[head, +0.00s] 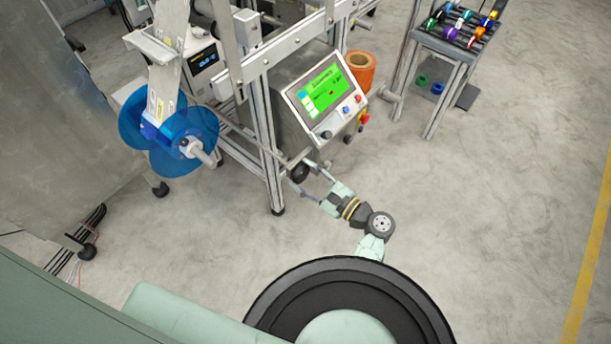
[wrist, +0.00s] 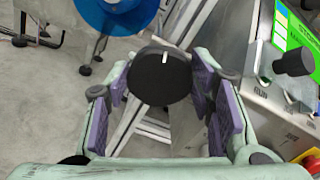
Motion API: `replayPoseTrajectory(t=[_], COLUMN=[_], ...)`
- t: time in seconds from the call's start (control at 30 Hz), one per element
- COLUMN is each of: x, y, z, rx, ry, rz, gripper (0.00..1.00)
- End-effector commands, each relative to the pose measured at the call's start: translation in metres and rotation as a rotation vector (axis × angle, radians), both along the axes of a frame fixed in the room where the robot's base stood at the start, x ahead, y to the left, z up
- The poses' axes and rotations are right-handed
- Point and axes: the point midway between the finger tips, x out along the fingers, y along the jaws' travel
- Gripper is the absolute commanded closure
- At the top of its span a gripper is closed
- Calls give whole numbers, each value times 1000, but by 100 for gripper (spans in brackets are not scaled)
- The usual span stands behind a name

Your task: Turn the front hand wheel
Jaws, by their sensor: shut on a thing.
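The front hand wheel is a dark round knob with a white mark on its face. In the wrist view the hand wheel (wrist: 158,80) sits between my two fingers. In the head view it shows as a small dark round shape (head: 299,173) in front of the machine frame, left of and below the control panel. My gripper (head: 308,178) reaches it from the lower right. In the wrist view my gripper (wrist: 161,88) has a purple-padded finger on each side of the wheel and is shut on it. The wheel's shaft is mostly hidden.
A control panel (head: 326,94) with a green screen and knobs stands close to the right of the wheel. A metal frame (head: 266,139) is behind. A blue reel (head: 183,140) hangs at left. A rack of colored reels (head: 457,40) stands at upper right. Floor at right is clear.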

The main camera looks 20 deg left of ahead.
Motion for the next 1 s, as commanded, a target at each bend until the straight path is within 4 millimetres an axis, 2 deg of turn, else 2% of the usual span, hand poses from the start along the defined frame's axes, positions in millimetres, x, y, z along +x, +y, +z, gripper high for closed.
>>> replayPoseTrajectory(t=[0.4, 1.0], x=[-1, -1], y=[1, 1], z=[-1, -1], rx=[-76, -91], ry=[-210, -248], rz=[1, 1], gripper=[79, 79])
